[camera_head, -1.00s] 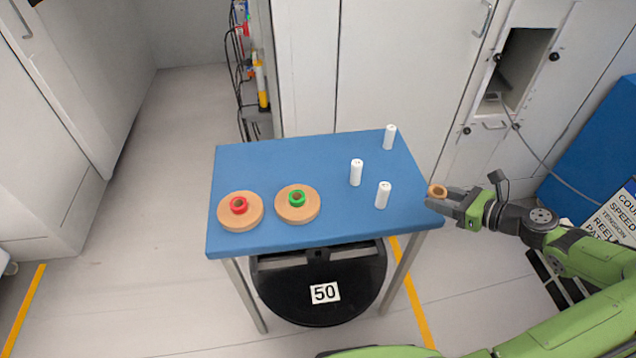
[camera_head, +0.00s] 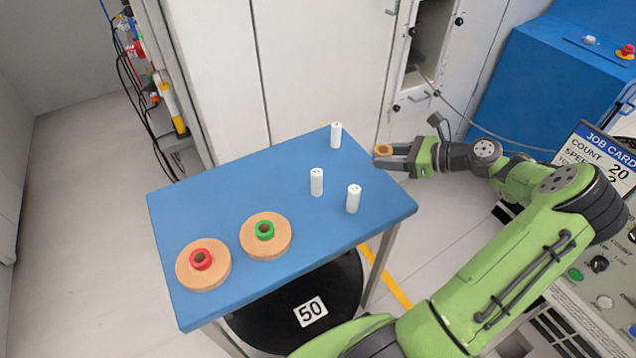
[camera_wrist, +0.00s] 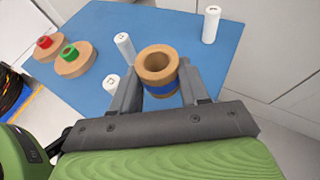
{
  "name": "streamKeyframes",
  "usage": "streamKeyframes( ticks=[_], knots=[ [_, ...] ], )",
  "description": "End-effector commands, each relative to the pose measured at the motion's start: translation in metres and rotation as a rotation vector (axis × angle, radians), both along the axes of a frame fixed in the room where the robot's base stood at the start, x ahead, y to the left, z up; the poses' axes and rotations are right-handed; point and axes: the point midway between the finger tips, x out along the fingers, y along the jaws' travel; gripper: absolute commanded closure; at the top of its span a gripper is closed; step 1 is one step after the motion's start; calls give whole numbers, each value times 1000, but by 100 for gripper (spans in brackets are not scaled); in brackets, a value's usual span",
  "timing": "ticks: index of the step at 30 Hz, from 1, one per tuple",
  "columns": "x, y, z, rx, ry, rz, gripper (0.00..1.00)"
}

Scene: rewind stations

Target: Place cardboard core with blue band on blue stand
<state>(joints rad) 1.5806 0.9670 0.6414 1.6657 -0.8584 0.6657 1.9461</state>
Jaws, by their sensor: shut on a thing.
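My gripper (camera_head: 384,160) is shut on a tan cardboard core (camera_head: 383,150). In the wrist view the core (camera_wrist: 157,64) is a hollow ring, roughly upright, with a blue band around its lower part between the fingers. In the head view it shows just off the right edge of a blue-topped table (camera_head: 220,200); its height above the table is hard to judge. This table is the only blue stand-like thing I make out. No separate blue stand shows on it.
Three white upright cylinders stand on the table: far (camera_head: 335,135), middle (camera_head: 316,182) and near (camera_head: 354,198). A tan disc with a red core (camera_head: 200,259) and one with a green core (camera_head: 264,230) lie at the near left. The back left tabletop is clear.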

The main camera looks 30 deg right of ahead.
Motion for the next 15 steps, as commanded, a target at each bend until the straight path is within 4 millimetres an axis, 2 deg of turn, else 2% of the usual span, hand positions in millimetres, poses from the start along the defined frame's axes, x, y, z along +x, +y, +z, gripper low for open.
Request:
streamKeyframes(
  ticks=[4,15],
  knots=[
    [0,0,-14,2,0,-1,84],
    [0,1,-90,3,1,0,84]
  ],
)
